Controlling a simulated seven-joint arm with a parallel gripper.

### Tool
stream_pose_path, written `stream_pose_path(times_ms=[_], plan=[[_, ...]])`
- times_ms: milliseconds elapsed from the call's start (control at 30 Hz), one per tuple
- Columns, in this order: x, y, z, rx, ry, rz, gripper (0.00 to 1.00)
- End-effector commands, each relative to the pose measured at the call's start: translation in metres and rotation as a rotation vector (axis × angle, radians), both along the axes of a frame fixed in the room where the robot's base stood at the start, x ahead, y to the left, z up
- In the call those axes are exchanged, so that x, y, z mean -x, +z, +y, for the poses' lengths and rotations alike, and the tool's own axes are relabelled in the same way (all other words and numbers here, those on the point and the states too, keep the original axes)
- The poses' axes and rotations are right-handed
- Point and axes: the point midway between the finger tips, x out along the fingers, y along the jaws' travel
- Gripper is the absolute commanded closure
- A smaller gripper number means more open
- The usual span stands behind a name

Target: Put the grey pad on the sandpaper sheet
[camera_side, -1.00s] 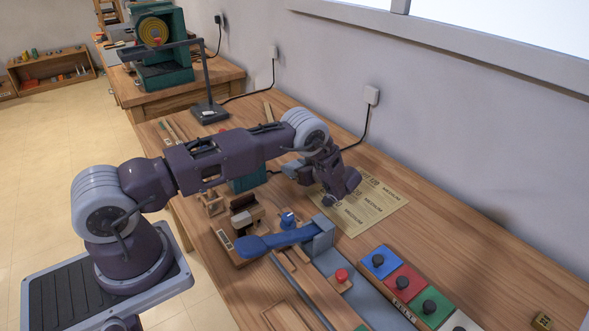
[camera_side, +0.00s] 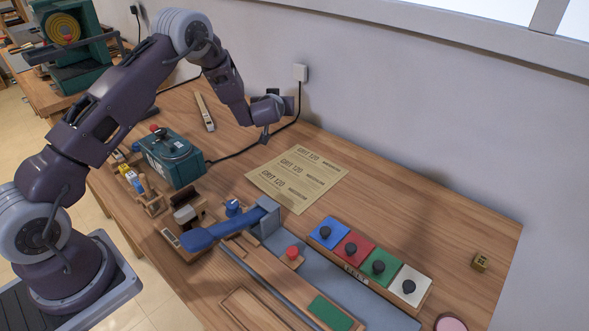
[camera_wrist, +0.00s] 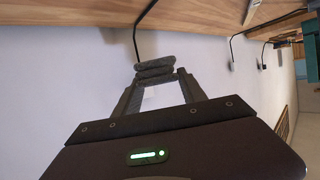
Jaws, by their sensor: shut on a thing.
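The sandpaper sheet (camera_side: 297,178) lies flat on the bench, tan and printed with grit markings, with nothing on it. My gripper (camera_side: 268,105) is raised above the bench behind the sheet, near the wall, and its fingers are hard to make out there. In the wrist view my gripper (camera_wrist: 155,74) is shut on a small dark grey piece, which seems to be the grey pad (camera_wrist: 155,66). The pad is clear of the sheet, and the wrist view looks at the wall, with the bench along its top edge.
A teal machine (camera_side: 172,158) with a cord stands left of the sheet. A blue-handled clamp (camera_side: 225,230) and a row of coloured blocks with black knobs (camera_side: 370,260) are in front. A wooden block (camera_side: 480,261) lies far right.

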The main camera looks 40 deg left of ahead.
Motion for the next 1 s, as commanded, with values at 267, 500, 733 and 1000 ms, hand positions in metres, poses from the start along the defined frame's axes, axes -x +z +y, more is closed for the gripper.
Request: stream_pose_path(times_ms=[267,500,733,1000], plan=[[0.008,-0.025,-0.092,0.003,-0.509,0.001,0.90],[0.030,-0.049,-0.128,0.002,-0.697,0.001,0.90],[0.030,-0.096,-0.130,0.001,-0.702,-0.002,0.91],[0.029,-0.137,-0.129,-0.002,-0.700,-0.005,0.91]])
